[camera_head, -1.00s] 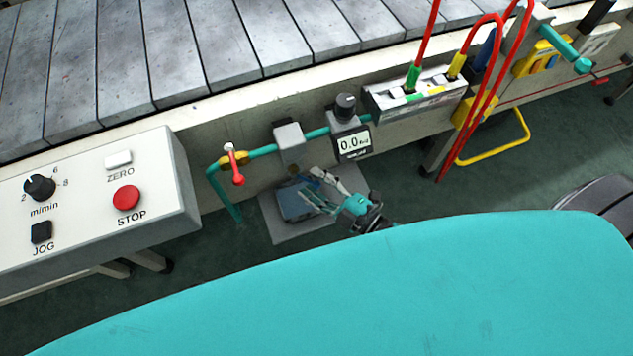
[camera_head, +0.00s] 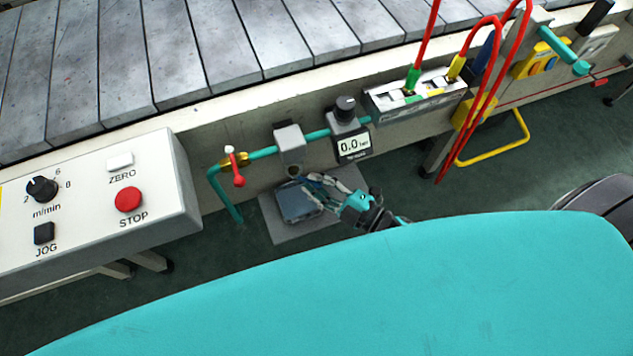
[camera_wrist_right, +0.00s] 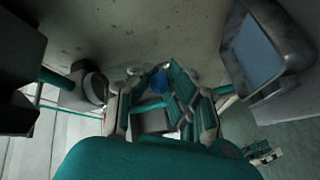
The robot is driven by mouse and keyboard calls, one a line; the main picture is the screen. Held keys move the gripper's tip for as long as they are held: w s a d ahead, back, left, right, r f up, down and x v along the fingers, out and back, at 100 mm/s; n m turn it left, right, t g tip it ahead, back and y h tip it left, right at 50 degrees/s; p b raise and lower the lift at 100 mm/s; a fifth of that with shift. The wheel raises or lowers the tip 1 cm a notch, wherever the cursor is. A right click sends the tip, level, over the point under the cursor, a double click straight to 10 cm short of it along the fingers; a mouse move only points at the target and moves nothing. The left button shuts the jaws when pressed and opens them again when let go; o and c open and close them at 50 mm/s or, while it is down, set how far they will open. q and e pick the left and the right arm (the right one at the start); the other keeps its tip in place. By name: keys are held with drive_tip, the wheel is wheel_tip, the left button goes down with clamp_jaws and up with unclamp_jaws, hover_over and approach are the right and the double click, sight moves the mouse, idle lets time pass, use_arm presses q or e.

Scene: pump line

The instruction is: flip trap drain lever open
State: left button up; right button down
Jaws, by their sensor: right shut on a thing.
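The grey trap block (camera_head: 290,142) sits on the teal pipe, with a small dark round part (camera_head: 295,171) below it. My right gripper (camera_head: 318,187) reaches in from the right, low under the pipe and beside that part. In the right wrist view, its fingers (camera_wrist_right: 163,98) are closed in around a small blue piece (camera_wrist_right: 159,80), which looks like the drain lever. The fingers hide most of it, so its angle cannot be told. My left gripper is in neither view.
A grey pan with a blue inside (camera_head: 299,203) stands on a grey mat (camera_head: 283,233) below the gripper. A red-handled valve (camera_head: 236,168) is to the left. A gauge reading 0.0 (camera_head: 352,145) is at the right. The conveyor frame is close behind.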

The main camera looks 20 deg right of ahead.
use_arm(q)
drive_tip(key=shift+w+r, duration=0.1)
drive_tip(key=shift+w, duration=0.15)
use_arm(e)
drive_tip(key=c, duration=1.2)
unclamp_jaws()
drive_tip(key=shift+o, duration=0.2)
drive_tip(key=v, duration=1.2)
drive_tip(key=shift+w, duration=0.15)
